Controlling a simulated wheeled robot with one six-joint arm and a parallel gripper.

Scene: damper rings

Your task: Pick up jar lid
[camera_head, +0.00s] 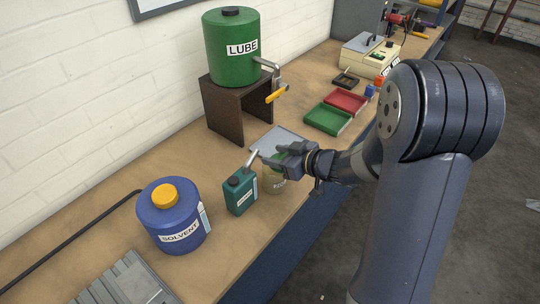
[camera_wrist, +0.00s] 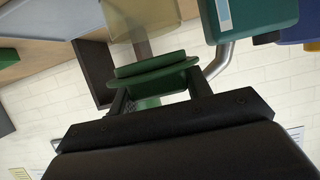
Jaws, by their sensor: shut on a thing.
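The jar lid (camera_wrist: 155,75) is a round green disc with a raised top, between the two fingers of my gripper (camera_wrist: 157,95) in the wrist view. My gripper is shut on it. The jar (camera_wrist: 130,18) is pale yellow and translucent. A short greyish stem shows between the lid and the jar, and the lid appears apart from the jar's body. In the head view the labelled jar (camera_head: 271,181) stands at the bench's front, below my gripper (camera_head: 281,156), which partly hides the lid.
A teal can (camera_head: 240,192) with a grey spout stands close left of the jar. A blue solvent jug (camera_head: 173,215) is further left. A green LUBE tank (camera_head: 231,45) sits on a dark stand (camera_head: 240,105) behind. Green (camera_head: 328,119) and red (camera_head: 346,101) trays lie to the right.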

